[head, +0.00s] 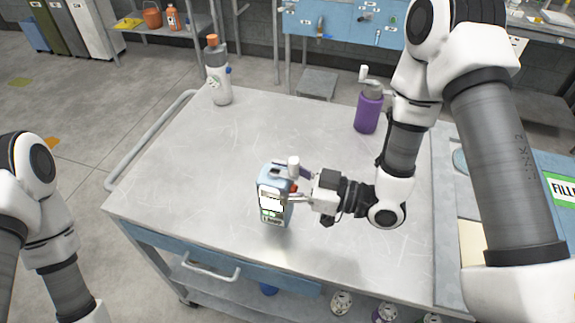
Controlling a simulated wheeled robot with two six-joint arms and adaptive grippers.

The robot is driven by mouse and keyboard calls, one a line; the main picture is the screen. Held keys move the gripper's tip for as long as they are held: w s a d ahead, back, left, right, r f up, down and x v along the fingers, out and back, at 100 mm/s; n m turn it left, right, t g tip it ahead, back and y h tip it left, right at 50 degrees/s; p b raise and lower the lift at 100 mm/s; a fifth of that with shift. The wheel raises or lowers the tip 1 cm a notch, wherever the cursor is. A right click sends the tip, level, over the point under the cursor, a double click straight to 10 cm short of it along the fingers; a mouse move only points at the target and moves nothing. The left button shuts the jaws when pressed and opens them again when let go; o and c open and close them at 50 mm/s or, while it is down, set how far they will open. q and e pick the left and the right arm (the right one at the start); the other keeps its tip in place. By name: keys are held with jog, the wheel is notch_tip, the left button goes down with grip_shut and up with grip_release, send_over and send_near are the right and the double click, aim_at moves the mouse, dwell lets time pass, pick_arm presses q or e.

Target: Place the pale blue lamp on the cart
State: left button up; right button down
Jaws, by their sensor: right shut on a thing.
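The pale blue lamp (264,181) is a boxy, upright thing with a white label on its front, near the middle of the head view. My right gripper (291,188) comes in from the right and is shut on its upper right side, partly hiding that side. The lamp is over the front middle of the cart's grey metal top (200,170). I cannot tell whether its base touches the top or hangs just above it. My left arm shows at the left edge, but its gripper is out of view.
A grey bottle with an orange cap (219,80) stands at the cart's back left. A purple container with a crank (368,112) stands at the back right. A rail (150,140) runs along the left edge. The cart top around the lamp is clear.

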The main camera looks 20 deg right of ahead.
jog(key=w+d+f+p, duration=0.3)
jog(key=w+d+f, duration=0.1)
jog(key=w, duration=0.3)
jog(key=shift+d+f, duration=0.25)
jog(key=shift+c, duration=2)
grip_release()
jog(key=shift+o, duration=0.4)
jog(key=shift+w, duration=0.1)
jog(key=shift+r, duration=0.1)
